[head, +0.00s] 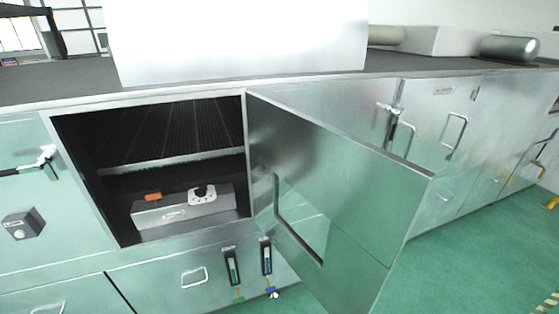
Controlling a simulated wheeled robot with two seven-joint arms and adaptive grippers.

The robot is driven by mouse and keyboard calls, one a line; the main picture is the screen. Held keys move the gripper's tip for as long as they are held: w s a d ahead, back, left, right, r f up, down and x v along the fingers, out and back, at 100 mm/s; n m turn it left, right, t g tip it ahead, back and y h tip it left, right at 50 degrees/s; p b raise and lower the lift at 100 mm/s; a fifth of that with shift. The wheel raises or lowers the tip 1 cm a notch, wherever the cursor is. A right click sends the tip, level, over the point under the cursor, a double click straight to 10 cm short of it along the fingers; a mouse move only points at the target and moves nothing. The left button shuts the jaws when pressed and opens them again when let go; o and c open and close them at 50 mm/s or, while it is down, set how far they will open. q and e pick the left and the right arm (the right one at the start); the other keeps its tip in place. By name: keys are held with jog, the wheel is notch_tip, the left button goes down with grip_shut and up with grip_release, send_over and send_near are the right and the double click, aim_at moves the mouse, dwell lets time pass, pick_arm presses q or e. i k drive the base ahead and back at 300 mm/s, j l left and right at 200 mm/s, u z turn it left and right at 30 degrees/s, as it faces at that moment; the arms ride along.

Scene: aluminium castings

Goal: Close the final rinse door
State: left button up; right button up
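In the head view an open metal door (350,170) stands swung out from the right edge of a dark cabinet opening. It is hinged at its left side, and its free edge points out to the right and toward me. A bar handle (296,222) is on the door's lower left part. Inside the opening (160,130) are a dark ribbed surface and a light metal box (182,212) with an orange part and a white part on top. No label on this door can be read. Neither of my grippers is in view.
More closed cabinet panels (445,130) with handles run along to the right. Two flow gauges (266,257) sit below the opening. A white box (240,40) and a metal cylinder (508,48) stand on the countertop. Green floor (475,255) is clear at the right.

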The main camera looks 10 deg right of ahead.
aim_at(373, 198)
jog(key=i+l+u, duration=0.1)
jog(key=l+u, duration=0.25)
jog(key=l, duration=0.25)
jog(key=l+u, duration=0.35)
jog(key=l, duration=0.25)
jog(key=l+u, duration=0.4)
jog(key=l, duration=0.25)
jog(key=k+l+u, duration=0.2)
jog(key=l+u, duration=0.15)
jog(key=l, duration=0.2)
